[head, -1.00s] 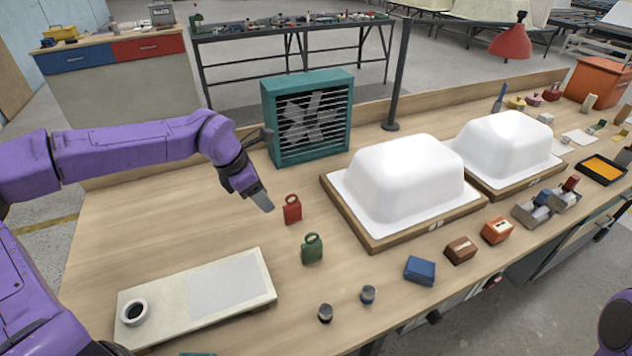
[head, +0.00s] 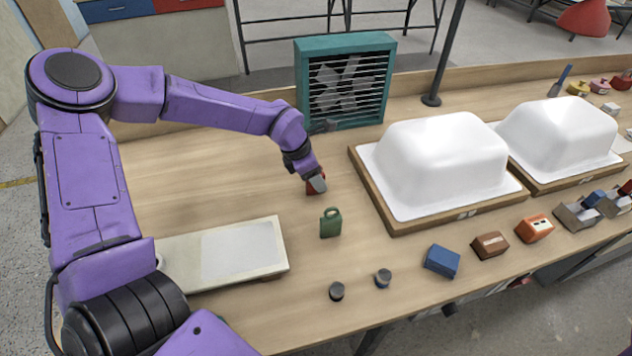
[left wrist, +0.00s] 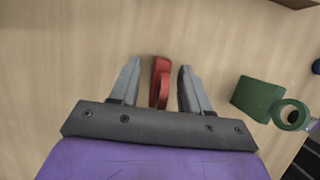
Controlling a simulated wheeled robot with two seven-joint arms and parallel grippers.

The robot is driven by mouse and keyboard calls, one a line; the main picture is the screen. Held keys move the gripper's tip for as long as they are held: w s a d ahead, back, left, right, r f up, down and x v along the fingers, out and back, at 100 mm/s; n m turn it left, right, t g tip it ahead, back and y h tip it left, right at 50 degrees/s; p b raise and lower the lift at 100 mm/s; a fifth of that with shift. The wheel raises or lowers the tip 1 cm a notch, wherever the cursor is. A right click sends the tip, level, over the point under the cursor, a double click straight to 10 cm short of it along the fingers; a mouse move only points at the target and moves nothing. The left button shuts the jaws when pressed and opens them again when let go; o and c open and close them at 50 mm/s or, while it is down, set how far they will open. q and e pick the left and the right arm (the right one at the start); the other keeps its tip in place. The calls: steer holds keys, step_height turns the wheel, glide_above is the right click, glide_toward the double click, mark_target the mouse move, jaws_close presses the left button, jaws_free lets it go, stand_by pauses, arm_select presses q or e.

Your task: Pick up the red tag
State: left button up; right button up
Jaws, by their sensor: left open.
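The red tag (left wrist: 160,78) stands on the wooden bench between the two open fingers of my left gripper (left wrist: 157,82) in the left wrist view. A gap shows on each side of it, so the fingers look apart from it. In the head view, my left gripper (head: 316,184) is down over the red tag (head: 308,186) and hides most of it. A green tag (head: 330,224) with a ring handle stands nearer the bench's front, and also shows at the right in the left wrist view (left wrist: 257,97). My right gripper is not in view.
A teal fan box (head: 388,52) stands behind. A white tub shell (head: 440,160) on a wooden base (head: 450,215) is to the right. A pale board (head: 275,262) lies front left.

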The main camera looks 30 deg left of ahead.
arm_select(q)
jaws_close()
